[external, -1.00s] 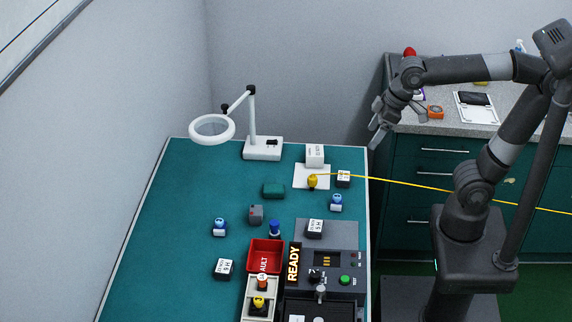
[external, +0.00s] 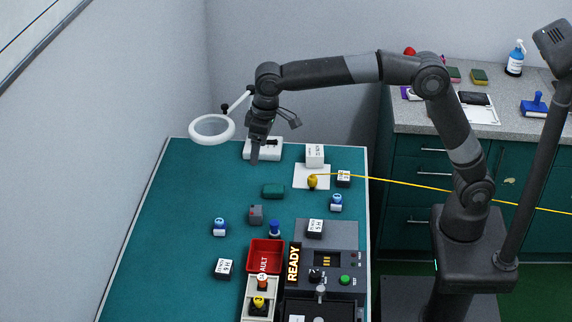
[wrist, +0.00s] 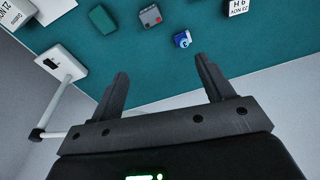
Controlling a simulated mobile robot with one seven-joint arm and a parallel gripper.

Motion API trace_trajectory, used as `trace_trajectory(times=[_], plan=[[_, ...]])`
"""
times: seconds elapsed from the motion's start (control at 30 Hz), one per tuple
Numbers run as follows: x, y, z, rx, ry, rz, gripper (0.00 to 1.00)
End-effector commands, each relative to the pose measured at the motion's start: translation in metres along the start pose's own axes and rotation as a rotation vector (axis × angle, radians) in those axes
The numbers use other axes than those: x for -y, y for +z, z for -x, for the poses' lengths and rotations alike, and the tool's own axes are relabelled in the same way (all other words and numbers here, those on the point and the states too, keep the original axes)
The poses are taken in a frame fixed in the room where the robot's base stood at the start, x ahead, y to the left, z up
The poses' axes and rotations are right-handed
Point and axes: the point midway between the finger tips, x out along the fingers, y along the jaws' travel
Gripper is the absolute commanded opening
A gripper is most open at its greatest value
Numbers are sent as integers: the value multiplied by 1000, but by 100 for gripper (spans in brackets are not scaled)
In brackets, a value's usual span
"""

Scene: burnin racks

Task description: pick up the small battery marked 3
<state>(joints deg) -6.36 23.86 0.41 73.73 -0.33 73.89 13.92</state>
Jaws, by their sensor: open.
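Two small blue-and-white batteries lie on the green bench: the left battery (external: 219,227) and the right battery (external: 336,203). The left one also shows in the wrist view (wrist: 182,39), beyond my fingertips, with a round mark on its end. I cannot read a 3 on either battery. My gripper (external: 256,154) is over the far end of the bench, by the lamp base, apart from both batteries. In the wrist view my gripper (wrist: 162,68) has its fingers spread, with nothing between them.
The magnifier lamp (external: 263,150) stands close to my gripper. A green block (external: 273,191) and a grey block (external: 256,214) lie nearer the batteries. A red bin (external: 265,249), a tester panel (external: 340,265) and labelled boxes (external: 223,268) stand nearer the front. The left bench side is clear.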

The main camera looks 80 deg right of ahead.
Motion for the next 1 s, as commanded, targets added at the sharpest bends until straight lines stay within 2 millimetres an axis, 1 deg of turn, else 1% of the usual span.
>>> trace_trajectory(times=[0.03, 0.17, 0.2, 0.4, 0.53, 0.63, 0.77, 1.0], plan=[[6, -12, -15, 16, 3, -4, 74], [20, -38, -46, 49, 10, -17, 74], [25, -45, -57, 60, 13, -21, 74], [45, -73, -111, 107, 25, -41, 74], [53, -83, -138, 129, 32, -51, 74], [57, -86, -150, 139, 36, -56, 74], [59, -87, -160, 145, 38, -59, 74], [57, -82, -197, 147, 38, -59, 74]])
